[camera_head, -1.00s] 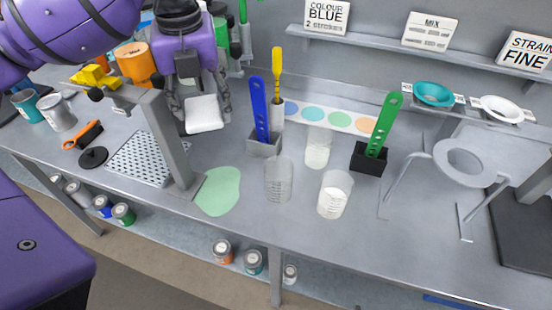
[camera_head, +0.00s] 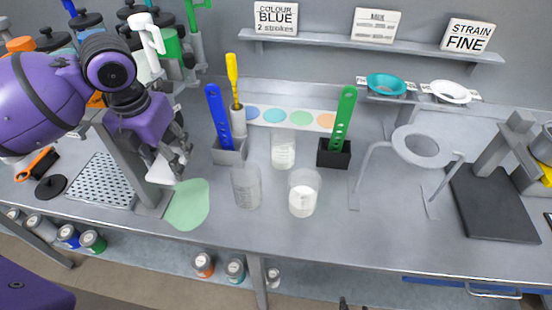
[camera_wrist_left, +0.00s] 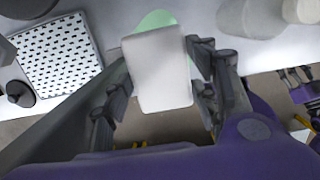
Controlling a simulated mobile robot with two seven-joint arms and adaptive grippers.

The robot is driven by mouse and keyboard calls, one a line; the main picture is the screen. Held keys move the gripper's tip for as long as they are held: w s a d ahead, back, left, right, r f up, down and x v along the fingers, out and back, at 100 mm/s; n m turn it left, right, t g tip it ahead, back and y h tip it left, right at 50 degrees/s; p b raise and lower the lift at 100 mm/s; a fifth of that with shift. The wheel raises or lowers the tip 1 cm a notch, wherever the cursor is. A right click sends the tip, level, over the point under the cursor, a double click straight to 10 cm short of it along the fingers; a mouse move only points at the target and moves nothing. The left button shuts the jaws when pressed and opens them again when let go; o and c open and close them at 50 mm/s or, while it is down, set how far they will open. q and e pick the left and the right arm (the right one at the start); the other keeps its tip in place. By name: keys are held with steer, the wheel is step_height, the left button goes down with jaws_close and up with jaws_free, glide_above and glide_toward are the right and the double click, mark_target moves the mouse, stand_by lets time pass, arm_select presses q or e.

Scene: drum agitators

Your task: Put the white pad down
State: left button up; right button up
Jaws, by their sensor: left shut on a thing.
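My left gripper (camera_head: 172,158) is shut on the white pad (camera_head: 160,169), a small pale block. In the head view the pad is tilted and sits between the grey post and the light green patch (camera_head: 189,206) on the bench. In the left wrist view the pad (camera_wrist_left: 160,68) lies between the two fingers (camera_wrist_left: 160,90), its far end overlapping part of the green patch (camera_wrist_left: 156,20). I cannot tell whether the pad touches the bench.
A grey post (camera_head: 127,165) and perforated plate (camera_head: 100,182) stand left of the pad. Clear beakers (camera_head: 246,187) (camera_head: 304,192) and the blue paddle's holder (camera_head: 229,152) stand to the right. The bench front between the patch and the beakers is clear.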

mark_target(187, 203)
arm_select(q)
step_height(187, 203, down, 14)
steer(key=shift+f+p, duration=0.2)
steer(key=shift+p, duration=0.1)
steer(key=shift+f, duration=0.1)
steer(key=o, duration=0.4)
steer(key=shift+f, duration=0.1)
steer(key=o, duration=0.5)
steer(key=r, duration=0.4)
steer(key=s+r, duration=0.1)
steer(key=r, duration=0.7)
steer(key=shift+s+r+b, duration=0.15)
steer(key=shift+s+b, duration=0.1)
steer(key=shift+b, duration=0.05)
stand_by(2.3)
